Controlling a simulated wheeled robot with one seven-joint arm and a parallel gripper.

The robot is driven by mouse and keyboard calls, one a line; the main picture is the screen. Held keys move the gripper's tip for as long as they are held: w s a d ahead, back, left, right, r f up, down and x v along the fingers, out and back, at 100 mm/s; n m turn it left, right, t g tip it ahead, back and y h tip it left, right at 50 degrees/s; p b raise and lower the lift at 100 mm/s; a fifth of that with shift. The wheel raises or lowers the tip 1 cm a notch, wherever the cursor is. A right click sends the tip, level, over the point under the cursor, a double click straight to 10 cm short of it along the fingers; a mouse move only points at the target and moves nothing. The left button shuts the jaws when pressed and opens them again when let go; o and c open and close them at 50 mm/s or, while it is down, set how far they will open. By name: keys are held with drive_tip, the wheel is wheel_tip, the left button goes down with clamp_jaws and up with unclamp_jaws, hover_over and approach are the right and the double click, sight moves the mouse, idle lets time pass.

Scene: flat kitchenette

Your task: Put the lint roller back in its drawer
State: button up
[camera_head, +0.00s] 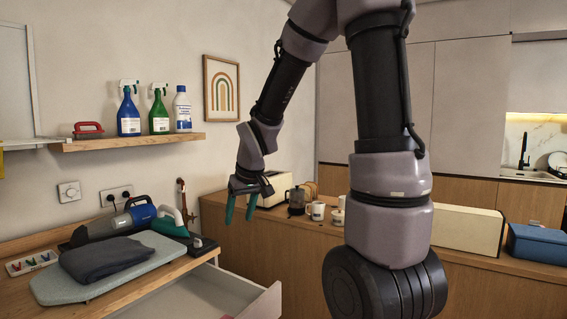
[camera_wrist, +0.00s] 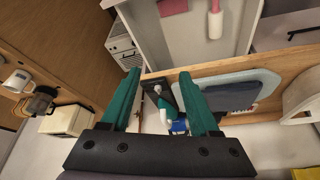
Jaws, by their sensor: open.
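A lint roller with a pale pink roll (camera_wrist: 215,26) and a reddish handle lies in the open drawer (camera_wrist: 190,45), at the top of the wrist view. The drawer also shows in the head view, pulled out under the wooden counter (camera_head: 268,304); only a small pink patch shows inside it there. My gripper (camera_head: 240,212) has teal fingers and hangs above and beyond the drawer. In the wrist view my gripper (camera_wrist: 160,88) is open with nothing held between its fingers, apart from the lint roller.
A pink item (camera_wrist: 172,7) lies in the drawer beside the roller. The counter holds an ironing board (camera_head: 60,285) with dark folded cloth (camera_head: 105,258) and a handheld vacuum (camera_head: 130,222). A toaster (camera_head: 268,188) and coffee pot (camera_head: 297,199) stand on the far counter. Bottles line the shelf (camera_head: 135,142).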

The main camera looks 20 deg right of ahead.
drive_tip(key=s+d+r+m+t, duration=0.1)
drive_tip(key=s+d+r+m, duration=0.1)
drive_tip(key=s+r, duration=0.6)
drive_tip(key=s+d+r+m+t, duration=0.1)
drive_tip(key=s+d+r+m, duration=0.2)
drive_tip(key=s+r, duration=0.5)
drive_tip(key=shift+s+d+r+m+t+y, duration=0.15)
drive_tip(key=shift+s+d+m+t+y, duration=0.25)
drive_tip(key=shift+m, duration=0.4)
drive_tip(key=shift+a, duration=0.1)
